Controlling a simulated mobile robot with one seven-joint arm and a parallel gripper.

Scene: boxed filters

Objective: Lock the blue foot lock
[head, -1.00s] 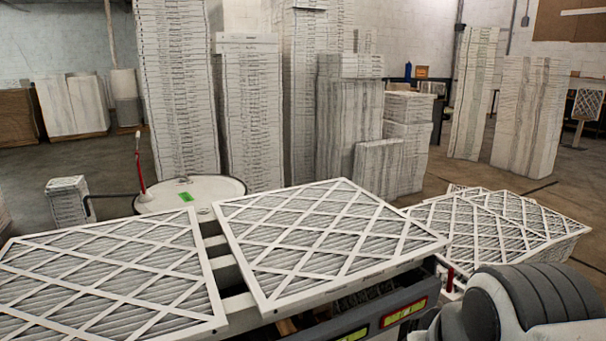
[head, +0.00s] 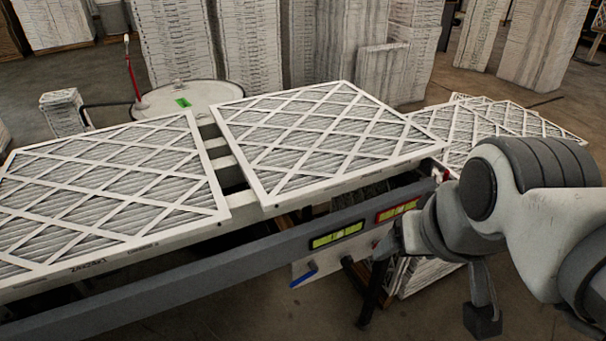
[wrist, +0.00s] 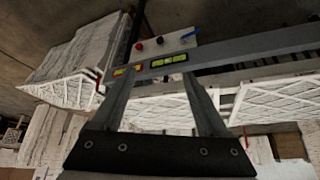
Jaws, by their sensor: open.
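A small blue lever (head: 303,274) sticks out at the lower left of a white panel (head: 330,262) below the grey side rail of the filter table. It also shows in the wrist view as a blue lever (wrist: 190,34), beyond my fingers and to the upper right. I take it to be the blue foot lock; its exact position is too small to tell. My gripper (wrist: 160,74) is open and empty, its fingers spread and pointing toward the rail and panel, apart from the lever. In the head view my arm is at the right and the fingers cannot be made out clearly.
The wrist view shows a red knob (wrist: 137,46) and a black knob (wrist: 160,41) on the panel. Open floor lies below the rail.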

